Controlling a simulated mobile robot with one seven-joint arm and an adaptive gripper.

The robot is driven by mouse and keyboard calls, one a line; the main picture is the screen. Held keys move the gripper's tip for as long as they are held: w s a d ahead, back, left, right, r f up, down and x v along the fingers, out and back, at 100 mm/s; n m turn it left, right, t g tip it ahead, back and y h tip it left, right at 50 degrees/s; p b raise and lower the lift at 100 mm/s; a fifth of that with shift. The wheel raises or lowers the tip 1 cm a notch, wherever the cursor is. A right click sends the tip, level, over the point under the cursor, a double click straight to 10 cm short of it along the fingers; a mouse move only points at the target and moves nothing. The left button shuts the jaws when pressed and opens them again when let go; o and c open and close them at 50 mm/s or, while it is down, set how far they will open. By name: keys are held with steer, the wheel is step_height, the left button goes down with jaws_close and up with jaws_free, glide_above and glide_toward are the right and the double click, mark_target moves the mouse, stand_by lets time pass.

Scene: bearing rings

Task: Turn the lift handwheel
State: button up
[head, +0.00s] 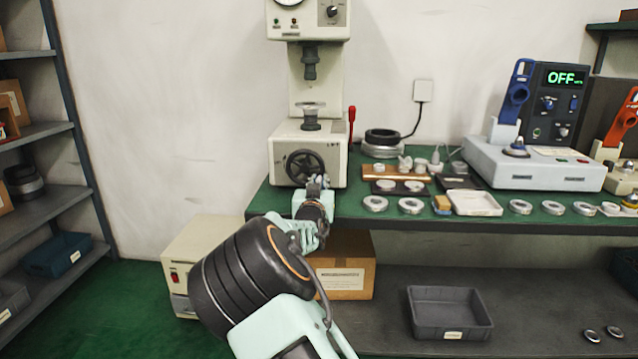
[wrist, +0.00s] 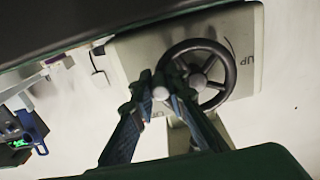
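The lift handwheel (head: 306,167) is a dark spoked wheel on the front of the cream press. In the wrist view my gripper (wrist: 160,90) has a finger on each side of the knob. Whether the fingers press on it, I cannot tell.
The press (head: 308,127) stands at the left end of the green bench (head: 400,214). A red lever (head: 351,125) rises at its right side. Rings and a white tray (head: 473,203) lie to the right. A cardboard box (head: 345,267) stands below the bench.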

mark_target(307, 152)
steer(key=shift+r, duration=0.1)
jaws_close()
steer(key=n, duration=0.1)
steer(key=r+n+p, duration=0.1)
steer(key=n, duration=0.2)
steer(key=shift+d+r+n+p, duration=0.3)
steer(key=shift+r, duration=0.1)
step_height(307, 152, up, 2)
steer(key=n, duration=0.2)
steer(key=n+p, duration=0.1)
steer(key=n, duration=0.2)
steer(key=shift+a+r+n, duration=0.15)
steer(key=shift+n, duration=0.15)
steer(key=n, duration=0.1)
steer(key=r+n, duration=0.1)
steer(key=shift+a+n, duration=0.3)
steer(key=n, duration=0.2)
steer(key=a+r+n, duration=0.1)
steer(key=shift+a+n, duration=0.1)
steer(key=shift+n, duration=0.3)
steer(key=shift+a+r+n+b, duration=0.25)
steer(key=shift+a+n, duration=0.1)
steer(key=shift+n, duration=0.6)
steer(key=shift+a+r+n+b, duration=0.15)
steer(key=shift+a+n+b, duration=0.2)
steer(key=shift+n, duration=0.55)
steer(key=shift+a+r+n+b, duration=0.2)
steer(key=shift+a+n, duration=0.2)
steer(key=shift+n, duration=0.55)
